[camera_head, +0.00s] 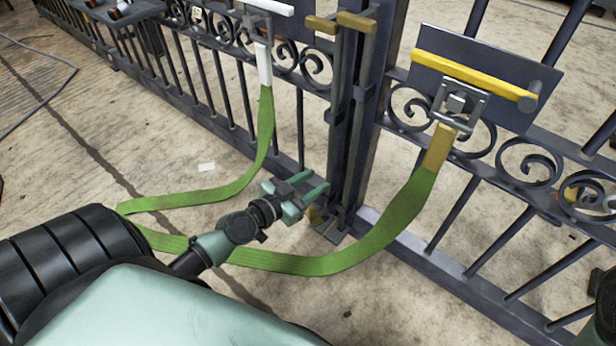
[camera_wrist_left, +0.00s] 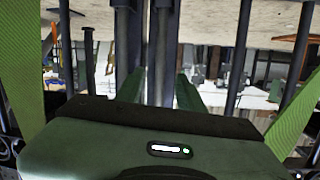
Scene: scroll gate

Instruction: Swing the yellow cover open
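The yellow cover (camera_head: 472,76) is a long yellow bar along a dark plate on the right gate leaf. It lies across the plate just above a grey metal buckle (camera_head: 458,102). A green strap (camera_head: 390,215) with a yellow end piece (camera_head: 439,147) hangs from that buckle. My left gripper (camera_head: 308,186) is low in front of the gate's middle posts, well below and left of the yellow cover. Its two green fingers are apart with nothing between them; they also show in the left wrist view (camera_wrist_left: 160,88). My right gripper is not in view.
The strap's other end runs up to a white end piece (camera_head: 264,64) under a white bar (camera_head: 264,7) on the left leaf. Bare floor lies in front.

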